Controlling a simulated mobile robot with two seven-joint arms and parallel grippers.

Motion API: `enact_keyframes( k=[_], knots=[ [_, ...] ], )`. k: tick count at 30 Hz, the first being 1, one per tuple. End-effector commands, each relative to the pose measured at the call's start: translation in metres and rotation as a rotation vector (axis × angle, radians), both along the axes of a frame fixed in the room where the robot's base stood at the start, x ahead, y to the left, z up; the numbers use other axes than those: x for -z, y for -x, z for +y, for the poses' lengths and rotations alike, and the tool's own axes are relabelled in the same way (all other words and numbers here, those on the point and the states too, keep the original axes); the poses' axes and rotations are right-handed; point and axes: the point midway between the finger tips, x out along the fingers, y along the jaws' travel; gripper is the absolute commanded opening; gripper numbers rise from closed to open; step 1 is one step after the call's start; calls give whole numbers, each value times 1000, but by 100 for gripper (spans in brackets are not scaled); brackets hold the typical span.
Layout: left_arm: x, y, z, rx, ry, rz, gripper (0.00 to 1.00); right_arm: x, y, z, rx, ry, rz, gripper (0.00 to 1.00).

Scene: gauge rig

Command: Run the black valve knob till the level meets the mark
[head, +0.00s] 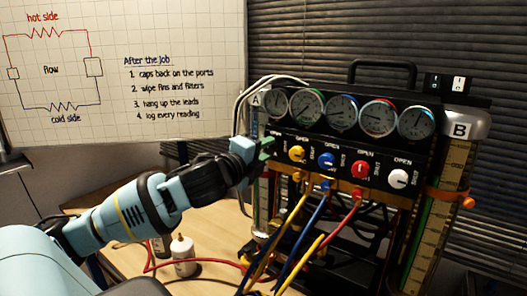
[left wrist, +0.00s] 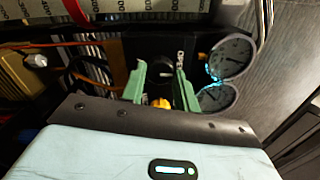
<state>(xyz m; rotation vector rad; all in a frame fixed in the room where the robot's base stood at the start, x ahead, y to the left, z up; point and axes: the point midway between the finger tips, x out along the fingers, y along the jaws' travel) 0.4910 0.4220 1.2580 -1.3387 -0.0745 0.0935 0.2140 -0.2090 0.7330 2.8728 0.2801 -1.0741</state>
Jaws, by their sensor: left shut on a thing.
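The black valve knob (left wrist: 164,73) with a white line shows in the left wrist view between the green fingers of my left gripper (left wrist: 161,72). In the head view, my left gripper (head: 264,150) is at the left end of the valve row and hides that knob. It is shut on the knob. Sight tube B (head: 441,185), with a yellow scale and a green strip, stands at the right, with an orange band (head: 447,194) around it. Sight tube A (head: 262,205) is mostly hidden behind my gripper and the hoses. I cannot make out the exact level. My right gripper is not in view.
Several gauges (head: 342,110) line the panel top. Yellow (head: 296,153), blue (head: 326,160), red (head: 359,169) and white (head: 398,179) knobs sit right of my gripper. Coloured hoses (head: 290,240) hang in front. A small white bottle (head: 183,254) stands on the wooden table (head: 206,222).

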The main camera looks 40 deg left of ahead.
Motion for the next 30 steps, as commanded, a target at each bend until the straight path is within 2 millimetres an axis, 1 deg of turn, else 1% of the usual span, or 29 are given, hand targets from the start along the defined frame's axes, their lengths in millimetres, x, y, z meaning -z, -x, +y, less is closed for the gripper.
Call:
enact_keyframes(
  k=[8,22,23,27,28,30],
  knots=[
    [0,0,0,0,78,-9,8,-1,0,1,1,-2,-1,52],
    [0,0,0,0,90,-10,8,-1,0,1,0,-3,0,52],
    [0,0,0,0,90,-10,32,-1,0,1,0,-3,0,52],
    [0,0,0,0,90,-10,50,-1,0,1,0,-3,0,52],
    [0,0,0,0,89,-10,52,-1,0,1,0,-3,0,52],
    [0,0,0,0,89,-10,52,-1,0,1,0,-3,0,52]
  ],
)
